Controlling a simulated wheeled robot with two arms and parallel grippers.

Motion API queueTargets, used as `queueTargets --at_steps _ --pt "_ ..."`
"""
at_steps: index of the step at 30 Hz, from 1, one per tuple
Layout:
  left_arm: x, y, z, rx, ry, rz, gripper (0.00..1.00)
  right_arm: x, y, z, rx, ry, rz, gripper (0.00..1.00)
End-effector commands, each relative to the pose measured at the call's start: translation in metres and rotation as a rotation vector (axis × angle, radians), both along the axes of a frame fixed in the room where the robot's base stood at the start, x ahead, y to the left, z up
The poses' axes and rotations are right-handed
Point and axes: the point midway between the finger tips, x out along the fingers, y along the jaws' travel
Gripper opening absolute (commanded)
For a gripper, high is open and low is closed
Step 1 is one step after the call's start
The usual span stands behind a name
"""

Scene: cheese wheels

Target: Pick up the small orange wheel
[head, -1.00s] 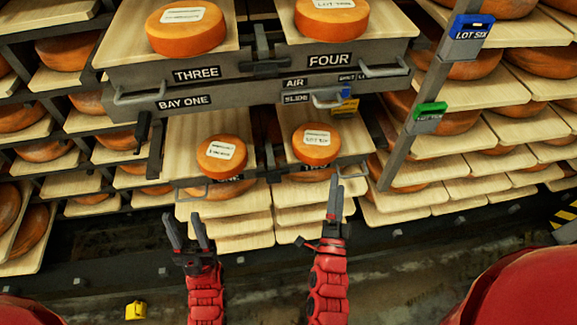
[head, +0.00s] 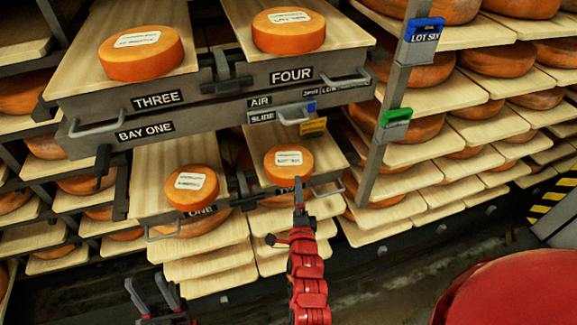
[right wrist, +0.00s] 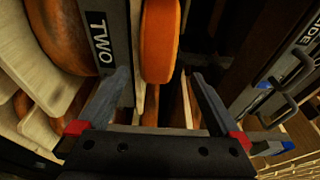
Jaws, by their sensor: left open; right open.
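Two small orange wheels with white labels rest on the lower pull-out boards: one on the board marked ONE (head: 192,187), one on the board marked TWO (head: 290,165). The TWO-board wheel shows edge-on in the right wrist view (right wrist: 160,45), beyond the fingertips and roughly between them. My right gripper (head: 300,190) is open and empty, just in front of the TWO board's front edge; contact cannot be told. It also shows in the right wrist view (right wrist: 158,76). My left gripper (head: 152,292) is open and empty, low at the left, away from the wheels.
Larger orange wheels sit above on boards THREE (head: 141,53) and FOUR (head: 289,30). A grey rail marked BAY ONE with handles (head: 95,128) juts out above the small wheels. A post with a green tag (head: 396,117) stands to the right. Stacked boards with wheels surround the bay.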

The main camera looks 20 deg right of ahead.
Motion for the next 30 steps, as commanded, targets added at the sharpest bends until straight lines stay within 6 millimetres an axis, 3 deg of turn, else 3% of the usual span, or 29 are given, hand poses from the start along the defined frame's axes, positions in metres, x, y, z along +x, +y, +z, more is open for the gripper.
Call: queueTargets --at_steps 9,19,30 --pt "0.0 0.0 -0.011 0.0 0.0 0.0 0.45 0.043 -0.007 -0.007 0.0 -0.001 -0.001 1.0" --pt "0.0 0.0 -0.011 0.0 0.0 0.0 0.45 0.05 -0.008 -0.006 0.0 -0.001 -0.001 1.0" --pt "0.0 0.0 -0.011 0.0 0.0 0.0 0.45 0.05 -0.008 -0.006 0.0 -0.001 -0.001 0.33"
